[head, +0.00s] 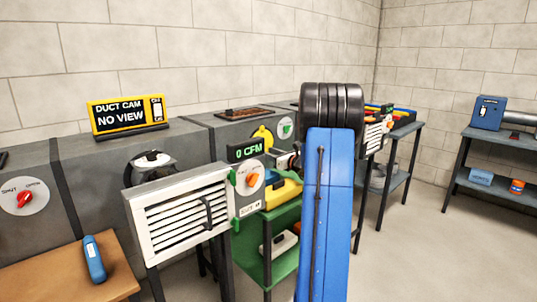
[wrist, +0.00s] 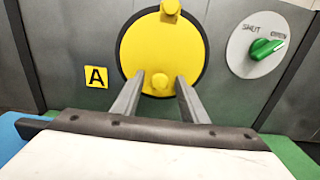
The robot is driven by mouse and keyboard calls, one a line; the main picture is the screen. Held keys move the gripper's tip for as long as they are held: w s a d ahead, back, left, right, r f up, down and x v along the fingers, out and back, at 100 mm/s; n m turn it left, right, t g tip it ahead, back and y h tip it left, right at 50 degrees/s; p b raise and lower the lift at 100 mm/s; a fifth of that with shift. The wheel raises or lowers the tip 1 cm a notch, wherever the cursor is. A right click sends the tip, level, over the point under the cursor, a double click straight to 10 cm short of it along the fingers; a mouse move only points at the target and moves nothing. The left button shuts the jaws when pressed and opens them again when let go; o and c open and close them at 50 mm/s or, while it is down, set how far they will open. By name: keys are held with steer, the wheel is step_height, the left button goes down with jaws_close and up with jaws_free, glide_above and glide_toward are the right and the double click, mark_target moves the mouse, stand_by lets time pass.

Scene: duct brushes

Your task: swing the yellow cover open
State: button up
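The yellow cover (wrist: 160,45) is a round disc on the grey duct front, lying over the opening in the wrist view. A yellow knob (wrist: 161,84) sticks out near its lower edge, and another yellow boss (wrist: 170,7) shows at its top. In the head view the cover (head: 262,134) is partly hidden behind the 0 CFM display. My gripper (wrist: 160,80) is open, its two fingers pointing at the cover's lower part. The knob appears between the fingertips, with gaps on both sides. I cannot tell how deep the fingers reach around it.
A green SHUT/OPEN dial (wrist: 265,48) sits right of the cover, and a yellow A label (wrist: 96,77) left. A white louvred grille (head: 188,213) and the 0 CFM display (head: 246,150) stand near my arm. A green table (head: 266,240) is below. Floor at right is clear.

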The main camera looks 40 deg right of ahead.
steer(key=shift+w, duration=0.1)
jaws_close()
steer(key=shift+a, duration=0.1)
